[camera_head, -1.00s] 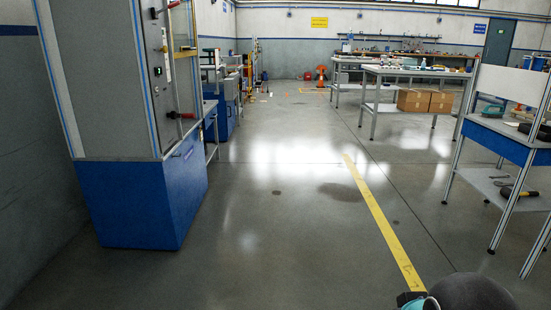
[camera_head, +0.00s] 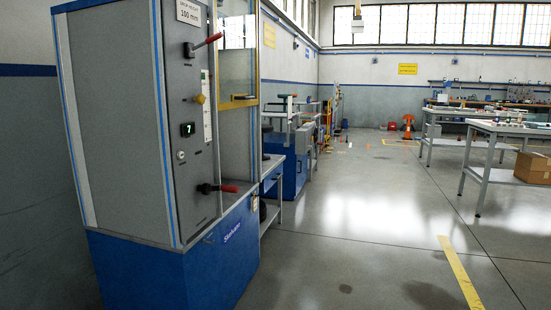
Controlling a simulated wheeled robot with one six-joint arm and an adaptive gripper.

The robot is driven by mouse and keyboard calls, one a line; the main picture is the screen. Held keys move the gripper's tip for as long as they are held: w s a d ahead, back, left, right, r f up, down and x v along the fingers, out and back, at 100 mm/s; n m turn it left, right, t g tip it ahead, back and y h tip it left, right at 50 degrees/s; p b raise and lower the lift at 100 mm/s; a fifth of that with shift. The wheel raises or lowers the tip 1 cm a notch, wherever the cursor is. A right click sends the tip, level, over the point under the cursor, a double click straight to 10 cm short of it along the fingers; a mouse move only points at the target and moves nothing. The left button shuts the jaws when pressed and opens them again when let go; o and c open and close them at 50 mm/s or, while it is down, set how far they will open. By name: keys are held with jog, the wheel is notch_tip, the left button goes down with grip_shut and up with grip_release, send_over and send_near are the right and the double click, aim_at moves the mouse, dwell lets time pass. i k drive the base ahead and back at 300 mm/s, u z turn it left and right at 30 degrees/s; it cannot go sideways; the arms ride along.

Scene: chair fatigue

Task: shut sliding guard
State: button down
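The testing machine (camera_head: 120,120) stands at the left, a tall grey cabinet on a blue base (camera_head: 215,265). The sliding guard (camera_head: 236,60) is a clear panel on the machine's right-hand front, with a yellow bar (camera_head: 238,103) along its lower edge. The guard sits raised, and the opening below the bar is uncovered. My gripper is not in view.
Workbenches with equipment (camera_head: 290,150) stand beyond the machine along the left wall. Tables (camera_head: 490,130) stand at the right, one with a cardboard box (camera_head: 533,168) on its lower shelf. The floor in front is clear, with a yellow line (camera_head: 460,272). An orange cone (camera_head: 408,122) stands far back.

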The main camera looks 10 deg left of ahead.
aim_at(236, 101)
jog(key=u, duration=0.45)
jog(key=i, duration=2.1)
jog(key=u, duration=0.45)
